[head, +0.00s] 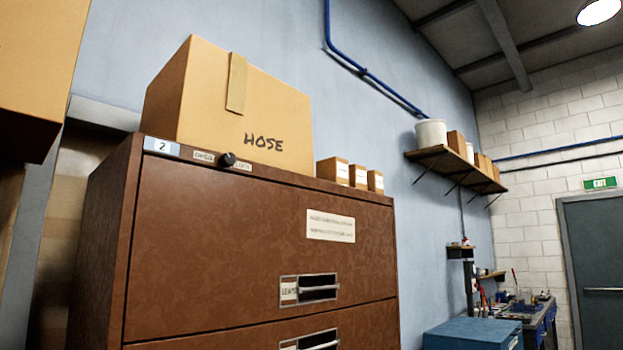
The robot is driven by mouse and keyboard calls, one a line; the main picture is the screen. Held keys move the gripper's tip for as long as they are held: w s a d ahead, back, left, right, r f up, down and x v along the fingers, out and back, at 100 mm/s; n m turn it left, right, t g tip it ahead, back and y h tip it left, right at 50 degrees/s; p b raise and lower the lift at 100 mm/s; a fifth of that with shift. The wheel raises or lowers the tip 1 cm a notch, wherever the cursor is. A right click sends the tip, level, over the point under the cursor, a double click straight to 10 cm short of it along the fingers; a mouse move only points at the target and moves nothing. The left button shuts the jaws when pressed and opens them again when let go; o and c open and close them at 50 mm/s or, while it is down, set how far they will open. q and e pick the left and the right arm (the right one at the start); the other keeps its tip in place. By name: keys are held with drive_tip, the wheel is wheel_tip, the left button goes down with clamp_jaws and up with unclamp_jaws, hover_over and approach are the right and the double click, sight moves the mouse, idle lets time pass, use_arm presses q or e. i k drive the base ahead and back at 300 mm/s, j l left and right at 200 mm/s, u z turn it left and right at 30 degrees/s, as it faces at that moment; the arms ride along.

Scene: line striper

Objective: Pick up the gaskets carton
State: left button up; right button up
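No carton that I can read as gaskets shows in the head view. Three small brown cartons (349,174) with white labels stand in a row on top of the brown cabinet (220,240); their labels are too small to read. A large carton marked HOSE (225,110) stands on the cabinet to their left. Neither of my grippers is in view.
Another carton (38,75) is at the upper left edge. A wall shelf (455,168) holds a white bucket (431,134) and several boxes. A blue box (472,334) and a cluttered workbench (530,312) stand right of the cabinet, near a grey door (597,260).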

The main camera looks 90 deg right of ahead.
sight(335, 169)
drive_tip(key=z, duration=2.9)
drive_tip(key=i+l+u, duration=0.2)
drive_tip(key=i+l, duration=0.15)
drive_tip(key=i+l+u, duration=0.2)
drive_tip(key=i+l, duration=0.2)
drive_tip(key=i+l+u, duration=0.15)
drive_tip(key=i+l, duration=0.2)
drive_tip(key=l, duration=0.15)
drive_tip(key=i+l+u, duration=0.2)
drive_tip(key=l, duration=0.3)
drive_tip(key=i, duration=0.1)
